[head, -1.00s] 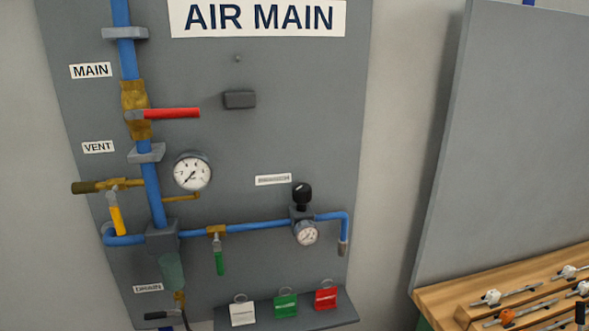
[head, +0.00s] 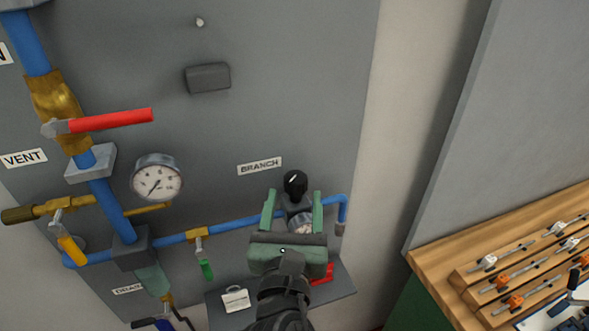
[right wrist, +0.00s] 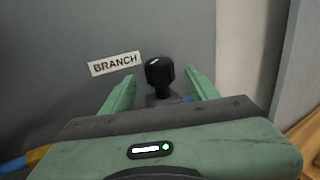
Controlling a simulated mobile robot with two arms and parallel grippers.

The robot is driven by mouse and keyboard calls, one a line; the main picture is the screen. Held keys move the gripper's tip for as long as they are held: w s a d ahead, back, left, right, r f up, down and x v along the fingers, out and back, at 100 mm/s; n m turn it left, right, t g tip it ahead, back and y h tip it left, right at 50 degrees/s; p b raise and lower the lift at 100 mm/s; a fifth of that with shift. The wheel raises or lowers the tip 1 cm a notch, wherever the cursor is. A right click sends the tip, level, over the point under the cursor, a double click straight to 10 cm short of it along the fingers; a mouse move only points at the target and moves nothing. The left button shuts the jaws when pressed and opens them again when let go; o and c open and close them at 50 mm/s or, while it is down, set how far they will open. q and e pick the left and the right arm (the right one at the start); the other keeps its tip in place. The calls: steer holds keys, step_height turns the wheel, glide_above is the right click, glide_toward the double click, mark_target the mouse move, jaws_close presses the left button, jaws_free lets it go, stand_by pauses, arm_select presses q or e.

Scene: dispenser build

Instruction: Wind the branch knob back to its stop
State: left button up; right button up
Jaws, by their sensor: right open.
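The branch knob (head: 295,183) is black with a white mark on top, and it stands on the regulator at the right of the blue pipe. It also shows in the right wrist view (right wrist: 159,71), beside the BRANCH label (right wrist: 115,64). My right gripper (head: 293,196) is open, with one green finger to the left of the knob and one to the right. In the right wrist view the knob stands between the fingers, with gaps on both sides. The small branch gauge (head: 301,224) is partly hidden by the gripper. My left gripper is not in view.
The red main handle (head: 111,119), the larger gauge (head: 157,177) and the green-handled valve (head: 205,268) are to the left. The tag shelf (head: 217,310) lies below, partly covered by my arm. A wooden bench (head: 430,257) with several tools is at the right.

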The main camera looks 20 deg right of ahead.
mark_target(295, 190)
steer(key=p+x, duration=0.1)
steer(key=x, duration=0.4)
steer(key=shift+w+r+p, duration=0.15)
steer(key=shift+w+p, duration=0.05)
steer(key=shift+p, duration=0.2)
steer(key=shift+w+d, duration=0.1)
steer(key=shift+w, duration=0.2)
steer(key=shift+s, duration=0.15)
steer(key=shift+c, duration=0.6)
jaws_close()
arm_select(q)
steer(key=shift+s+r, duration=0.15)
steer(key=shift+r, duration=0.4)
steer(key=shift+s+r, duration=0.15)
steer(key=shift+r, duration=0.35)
